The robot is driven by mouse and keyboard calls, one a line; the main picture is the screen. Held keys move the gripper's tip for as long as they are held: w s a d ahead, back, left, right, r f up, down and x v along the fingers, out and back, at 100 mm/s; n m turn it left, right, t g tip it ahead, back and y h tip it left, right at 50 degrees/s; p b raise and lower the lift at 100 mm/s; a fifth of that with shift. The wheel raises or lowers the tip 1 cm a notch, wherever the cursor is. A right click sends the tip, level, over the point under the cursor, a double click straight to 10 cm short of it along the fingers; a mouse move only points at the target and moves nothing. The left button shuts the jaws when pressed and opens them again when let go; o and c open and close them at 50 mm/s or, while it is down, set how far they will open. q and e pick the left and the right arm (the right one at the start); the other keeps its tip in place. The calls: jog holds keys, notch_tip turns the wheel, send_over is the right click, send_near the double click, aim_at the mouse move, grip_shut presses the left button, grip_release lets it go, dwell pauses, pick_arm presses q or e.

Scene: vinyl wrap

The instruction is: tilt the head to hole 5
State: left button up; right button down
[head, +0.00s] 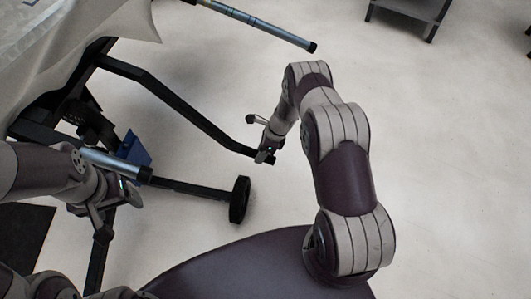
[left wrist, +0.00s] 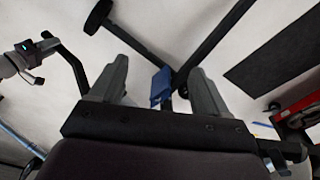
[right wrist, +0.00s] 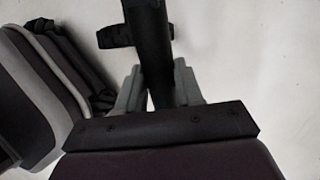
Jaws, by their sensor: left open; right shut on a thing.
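The black frame in the head view has a long black bar (head: 185,108) that slopes down to the right. My right gripper (head: 266,152) is at the bar's lower right end. In the right wrist view its fingers are shut on a black bar (right wrist: 155,72). My left gripper (head: 112,203) is at the left, beside the frame's lower part. In the left wrist view (left wrist: 158,80) its fingers are apart and empty, with a blue block (left wrist: 161,87) visible beyond them. The blue block also shows in the head view (head: 134,149). No numbered holes can be made out.
A black wheel (head: 240,200) ends the frame's lower leg. A tube with a black cap (head: 255,22) juts out at the top, and another tube (head: 115,164) lies close to my left gripper. A grey table (head: 408,12) stands far back. Pale floor at right is clear.

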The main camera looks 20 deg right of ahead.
jog(key=shift+a+f, duration=0.15)
jog(key=shift+f, duration=0.1)
jog(key=c, duration=0.8)
grip_release()
jog(key=shift+a+f, duration=0.1)
jog(key=shift+o, duration=0.3)
jog(key=shift+w+f, duration=0.1)
jog(key=shift+w, duration=0.05)
jog(key=p+v, duration=0.5)
jog(key=v, duration=0.7)
jog(key=shift+r, duration=0.4)
